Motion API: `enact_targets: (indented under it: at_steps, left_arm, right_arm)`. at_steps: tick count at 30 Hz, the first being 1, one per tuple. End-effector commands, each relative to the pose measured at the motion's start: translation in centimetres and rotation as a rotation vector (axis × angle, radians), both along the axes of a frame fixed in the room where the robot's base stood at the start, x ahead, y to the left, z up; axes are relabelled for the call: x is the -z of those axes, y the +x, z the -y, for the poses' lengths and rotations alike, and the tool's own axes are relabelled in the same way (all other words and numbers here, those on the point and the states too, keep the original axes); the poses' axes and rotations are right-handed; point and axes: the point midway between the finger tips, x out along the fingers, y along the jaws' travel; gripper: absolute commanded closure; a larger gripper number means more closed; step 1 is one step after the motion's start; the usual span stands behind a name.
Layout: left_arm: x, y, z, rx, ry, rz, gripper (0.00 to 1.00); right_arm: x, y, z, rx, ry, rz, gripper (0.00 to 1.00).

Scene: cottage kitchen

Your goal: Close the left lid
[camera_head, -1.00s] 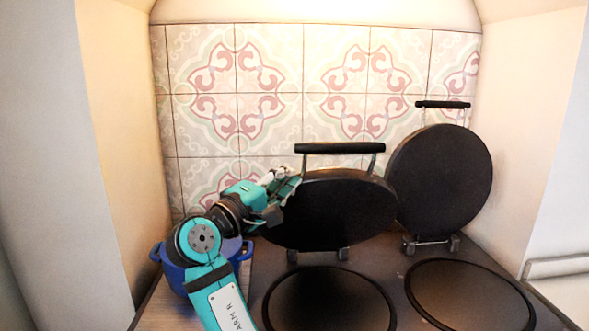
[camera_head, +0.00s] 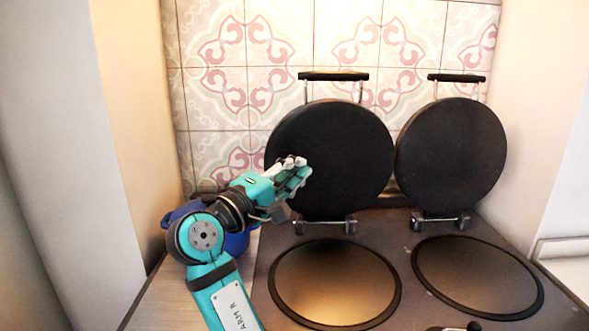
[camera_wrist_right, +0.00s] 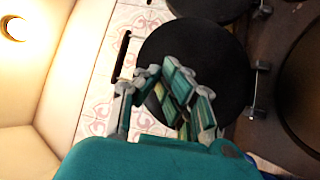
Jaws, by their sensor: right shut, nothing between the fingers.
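The left lid (camera_head: 335,140) is a round black plate standing open and upright behind the left round hotplate (camera_head: 334,284). Its black bar handle (camera_head: 333,76) is at the top and its hinges (camera_head: 325,225) are at the bottom. My right gripper (camera_head: 298,174) is shut and empty, in front of the lid's lower left edge; I cannot tell if it touches. In the right wrist view the fingers (camera_wrist_right: 170,98) overlap the dark lid (camera_wrist_right: 215,62), with the handle (camera_wrist_right: 122,55) to their left. My left gripper is not in view.
The right lid (camera_head: 452,155) also stands open behind its hotplate (camera_head: 478,277). A blue pot (camera_head: 236,243) stands behind my right arm, at the left. Patterned tiles (camera_head: 215,100) cover the back wall. Both hotplates are clear.

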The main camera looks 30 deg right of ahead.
Motion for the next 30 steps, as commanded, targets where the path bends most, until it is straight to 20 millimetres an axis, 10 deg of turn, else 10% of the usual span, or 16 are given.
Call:
enact_targets:
  at_steps: [22,30]
  left_arm:
    - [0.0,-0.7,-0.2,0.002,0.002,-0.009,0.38]
    - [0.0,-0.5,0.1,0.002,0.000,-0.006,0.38]
  right_arm:
    - [-0.1,0.0,0.0,0.000,0.000,0.001,1.00]
    - [-4.0,0.0,0.0,-0.001,0.002,0.006,1.00]
